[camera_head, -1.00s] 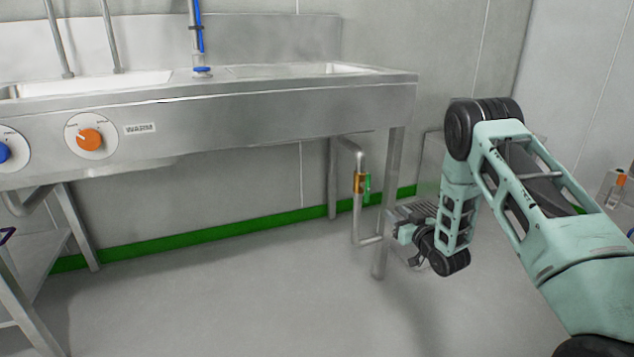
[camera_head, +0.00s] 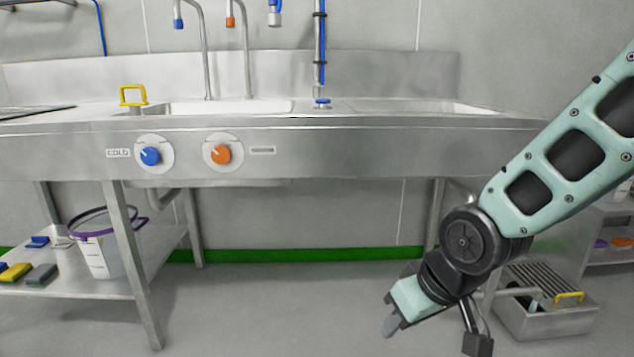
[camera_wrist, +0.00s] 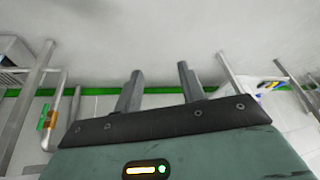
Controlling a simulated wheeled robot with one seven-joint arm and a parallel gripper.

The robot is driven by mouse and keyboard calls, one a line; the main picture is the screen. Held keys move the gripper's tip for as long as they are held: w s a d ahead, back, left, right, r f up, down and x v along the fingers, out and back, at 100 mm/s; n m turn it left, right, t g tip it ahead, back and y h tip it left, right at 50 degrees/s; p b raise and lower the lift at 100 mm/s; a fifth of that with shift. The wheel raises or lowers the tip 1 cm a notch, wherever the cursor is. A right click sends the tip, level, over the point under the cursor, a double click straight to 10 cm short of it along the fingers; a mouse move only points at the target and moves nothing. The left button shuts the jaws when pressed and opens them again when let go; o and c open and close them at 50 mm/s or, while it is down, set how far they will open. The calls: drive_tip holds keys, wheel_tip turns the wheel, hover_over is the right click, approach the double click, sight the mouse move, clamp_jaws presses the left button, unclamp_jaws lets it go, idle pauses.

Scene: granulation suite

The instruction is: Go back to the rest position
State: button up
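My gripper (camera_head: 391,322) hangs low at the right of the head view, in front of the sink bench and above the grey floor. In the wrist view its two fingers (camera_wrist: 160,82) stand apart with nothing between them. My arm comes in from the right edge of the head view and bends down to the gripper.
A steel sink bench (camera_head: 330,135) spans the view, with a blue knob (camera_head: 150,156) and an orange knob (camera_head: 221,154). A bucket (camera_head: 100,250) stands on the lower shelf at left. A grated steel box (camera_head: 545,312) stands on the floor at right. The middle floor is clear.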

drive_tip(key=s+r+n+g+h, duration=0.2)
drive_tip(key=s+g, duration=0.2)
drive_tip(key=s, duration=1.2)
wheel_tip(320, 180, up, 37)
drive_tip(key=s+p, duration=0.1)
drive_tip(key=p, duration=3.5)
drive_tip(key=shift+d+f, duration=0.2)
drive_tip(key=shift+d, duration=0.15)
